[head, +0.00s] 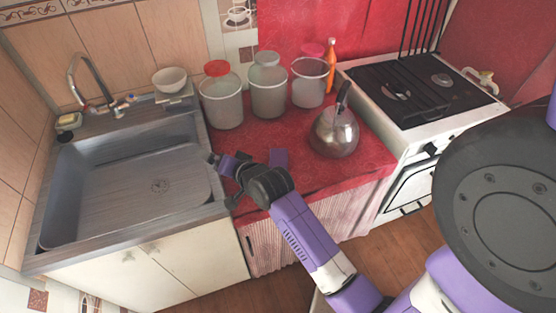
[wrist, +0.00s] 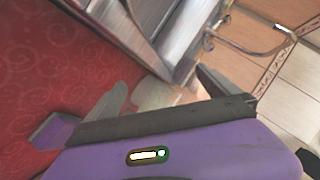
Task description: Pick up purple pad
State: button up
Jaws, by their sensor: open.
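The purple pad (head: 278,158) lies on the red oilcloth counter, just behind and to the right of my gripper's wrist in the head view. In the wrist view a purple piece with a grey edge, which looks like the pad (wrist: 52,132), shows at the lower left, outside the left finger and partly hidden by the gripper body. My gripper (head: 222,180) is open near the sink's right edge, pointing left toward the sink. In the wrist view my gripper (wrist: 161,77) has its fingers spread, with nothing held between them.
A metal kettle (head: 334,132) stands on the counter right of the pad. Several jars, one with a red lid (head: 221,96), and an orange bottle (head: 331,66) stand behind. The sink (head: 120,180) is left; a white stove (head: 420,90) is right. Red cloth (head: 300,180) is clear around the pad.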

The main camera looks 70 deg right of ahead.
jog(key=w+d+m+g, duration=0.2)
jog(key=d+m, duration=0.1)
jog(key=d, duration=0.5)
jog(key=m+g+y, duration=0.6)
jog(key=m+g, duration=0.3)
jog(key=m, duration=0.4)
send_over(279, 157)
jog(key=w, duration=0.1)
notch_tip(279, 157, down, 3)
jog(key=shift+d+r+p, duration=0.15)
jog(key=shift+r+p, duration=0.05)
jog(key=shift+p, duration=0.15)
jog(key=shift+s, duration=0.3)
jog(key=shift+s+a+f+m, duration=0.1)
jog(key=shift+a+f+m, duration=0.15)
jog(key=shift+m, duration=0.05)
notch_tip(279, 157, down, 7)
jog(key=shift+s+f+p, duration=0.1)
jog(key=shift+f+p, duration=0.1)
jog(key=shift+p, duration=0.25)
jog(key=shift+c, duration=0.4)
